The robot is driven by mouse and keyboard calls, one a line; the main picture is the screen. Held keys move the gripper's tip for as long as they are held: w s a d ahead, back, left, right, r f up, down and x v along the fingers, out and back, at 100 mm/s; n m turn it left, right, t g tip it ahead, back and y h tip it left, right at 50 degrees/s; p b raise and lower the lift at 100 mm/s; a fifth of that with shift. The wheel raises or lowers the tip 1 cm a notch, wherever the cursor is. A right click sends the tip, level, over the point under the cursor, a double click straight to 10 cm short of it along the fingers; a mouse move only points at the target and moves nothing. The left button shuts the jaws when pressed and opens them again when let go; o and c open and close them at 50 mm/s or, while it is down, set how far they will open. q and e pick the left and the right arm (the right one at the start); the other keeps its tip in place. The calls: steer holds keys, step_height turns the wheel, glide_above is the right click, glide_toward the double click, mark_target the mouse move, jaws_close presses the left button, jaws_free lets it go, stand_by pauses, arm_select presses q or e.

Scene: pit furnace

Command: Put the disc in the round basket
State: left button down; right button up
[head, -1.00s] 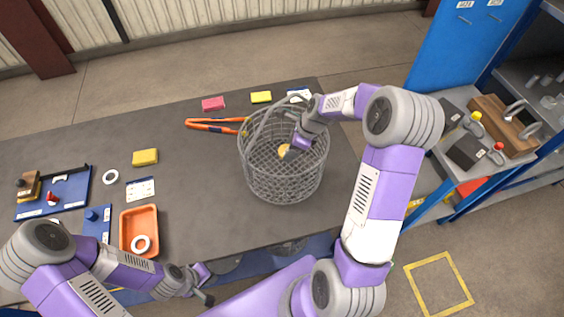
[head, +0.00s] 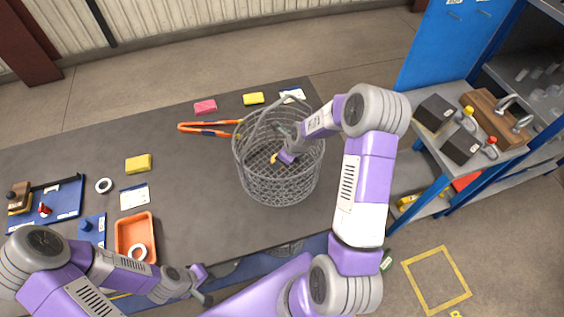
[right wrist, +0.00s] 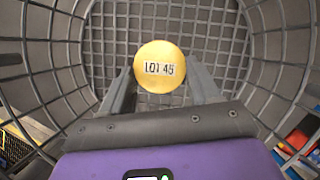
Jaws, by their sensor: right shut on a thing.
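The yellow disc (head: 274,159), labelled "LOT 45", is between the fingers of my right gripper (head: 279,157). The right wrist view shows the disc (right wrist: 160,67) face on between the two grey fingers, with wire mesh behind and around it. The round wire basket (head: 277,193) stands on the grey table. My right gripper reaches down inside it, shut on the disc. A gap between disc and basket floor is hard to judge. My left gripper (head: 207,284) is at the table's front edge, left of the basket, with its fingers apart and empty.
Orange-handled tongs (head: 205,129) lie left of the basket. An orange tray (head: 135,236) holds a white ring. Yellow and pink blocks and cards lie about. A shelf trolley (head: 465,150) stands right.

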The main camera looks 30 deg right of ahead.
step_height(320, 180, down, 2)
steer(key=shift+f, duration=0.2)
steer(key=shift+f+b, duration=0.6)
steer(key=shift+f, duration=0.05)
steer(key=o, duration=1.3)
steer(key=shift+o, duration=0.2)
steer(key=shift+r, duration=0.15)
steer(key=shift+r+p, duration=0.3)
steer(key=shift+p, duration=0.1)
steer(key=p+v, duration=0.1)
steer(key=v, duration=1.1)
steer(key=shift+r, duration=0.2)
